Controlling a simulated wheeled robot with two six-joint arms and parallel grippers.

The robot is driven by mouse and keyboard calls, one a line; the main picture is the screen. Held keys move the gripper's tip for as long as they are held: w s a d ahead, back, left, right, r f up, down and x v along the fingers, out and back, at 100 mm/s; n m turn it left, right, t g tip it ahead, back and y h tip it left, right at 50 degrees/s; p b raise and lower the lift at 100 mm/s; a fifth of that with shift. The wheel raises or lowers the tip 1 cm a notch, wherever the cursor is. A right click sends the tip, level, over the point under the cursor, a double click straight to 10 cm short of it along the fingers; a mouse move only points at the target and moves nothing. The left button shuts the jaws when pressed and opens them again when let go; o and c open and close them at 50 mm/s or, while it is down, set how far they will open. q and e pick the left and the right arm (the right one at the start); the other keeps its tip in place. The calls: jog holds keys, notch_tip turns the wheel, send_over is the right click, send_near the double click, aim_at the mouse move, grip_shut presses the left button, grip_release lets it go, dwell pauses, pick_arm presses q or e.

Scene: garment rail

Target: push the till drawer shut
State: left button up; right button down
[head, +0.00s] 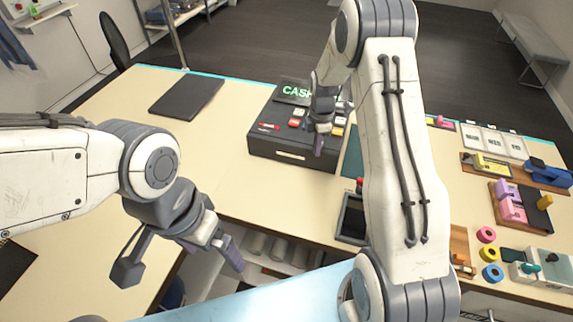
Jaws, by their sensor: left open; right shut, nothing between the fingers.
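The dark till (262,117) with its green "CASH" display (296,91) sits on the counter at upper centre. Its drawer front (277,150) with a pale handle faces me and looks about flush with the body; any small gap is too small to tell. My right gripper (319,148) is shut and empty, pointing down at the right part of the till's front. It covers some keys and part of the front; I cannot tell whether it touches. My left gripper (232,262) is open and empty at lower left, over the counter's front edge, well apart from the till.
A dark flat pad (187,97) lies left of the till. A dark framed tray (352,218) is in front, partly behind my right arm. Tape rolls (488,254), a stapler-like blue item (549,173) and pink blocks (510,205) stand at right.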

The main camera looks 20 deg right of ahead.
notch_tip(320, 180, up, 7)
jog(key=s+p, duration=0.1)
jog(key=p, duration=0.3)
jog(key=shift+a+f, duration=0.15)
jog(key=shift+a, duration=0.25)
jog(key=s+a+r+m+b, duration=0.2)
jog(key=s+a+m+b, duration=0.15)
jog(key=s+a, duration=0.45)
jog(key=s+a+r+m+b, duration=0.2)
jog(key=s+a+b, duration=0.35)
jog(key=a, duration=0.45)
jog(key=s+a+f+m+b, duration=0.1)
jog(key=s+m+b, duration=0.1)
jog(key=s, duration=0.7)
jog(key=s+a+f+m+y+b, duration=0.1)
jog(key=s+a+m+b, duration=0.1)
jog(key=s, duration=0.7)
